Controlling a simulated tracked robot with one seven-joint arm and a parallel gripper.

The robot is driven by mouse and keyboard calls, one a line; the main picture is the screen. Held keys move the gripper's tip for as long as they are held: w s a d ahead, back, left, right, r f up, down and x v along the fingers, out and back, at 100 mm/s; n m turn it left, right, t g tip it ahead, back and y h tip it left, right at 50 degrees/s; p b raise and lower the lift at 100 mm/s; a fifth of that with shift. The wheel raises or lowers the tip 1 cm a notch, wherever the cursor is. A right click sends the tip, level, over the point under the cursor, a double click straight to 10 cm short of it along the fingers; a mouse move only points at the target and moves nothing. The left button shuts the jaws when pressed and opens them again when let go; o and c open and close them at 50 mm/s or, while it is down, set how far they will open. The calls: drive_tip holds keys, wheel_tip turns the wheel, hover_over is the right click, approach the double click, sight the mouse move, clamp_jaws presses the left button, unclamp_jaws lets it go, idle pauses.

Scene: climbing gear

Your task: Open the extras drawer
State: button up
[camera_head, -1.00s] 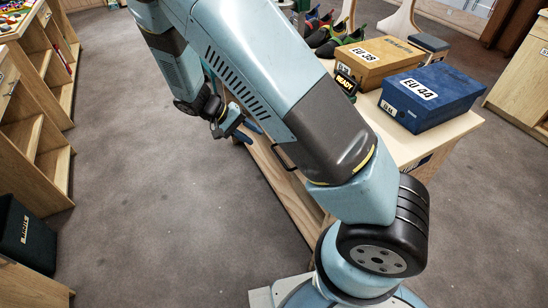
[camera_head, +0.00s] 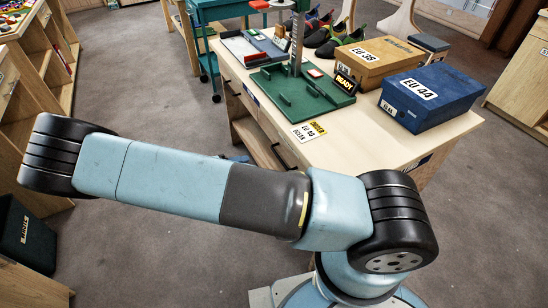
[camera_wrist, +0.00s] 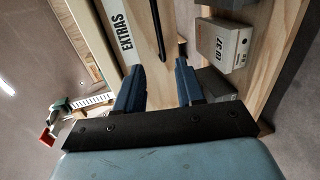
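The extras drawer has a pale wooden front with a white EXTRAS label (camera_wrist: 122,36) in the wrist view. Its black bar handle (camera_wrist: 158,30) lies just beyond my fingertips, in line with the gap between them. My gripper (camera_wrist: 159,66) has its two dark blue fingers apart with nothing between them; the handle looks clear of both. In the head view a black handle (camera_head: 283,156) shows on the bench's front, and my arm hides most of my gripper.
The wooden bench (camera_head: 360,142) carries a green measuring board (camera_head: 287,97), a tan EU 38 box (camera_head: 375,60) and a blue EU 44 box (camera_head: 432,97). A grey EU 37 box (camera_wrist: 222,45) sits beside the drawer front. Grey floor (camera_head: 130,110) is free left of the bench.

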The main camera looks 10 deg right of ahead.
drive_tip(key=x, duration=1.3)
drive_tip(key=shift+d, duration=0.4)
drive_tip(key=shift+w, duration=0.1)
drive_tip(key=shift+c, duration=0.5)
clamp_jaws()
drive_tip(key=shift+a, duration=0.1)
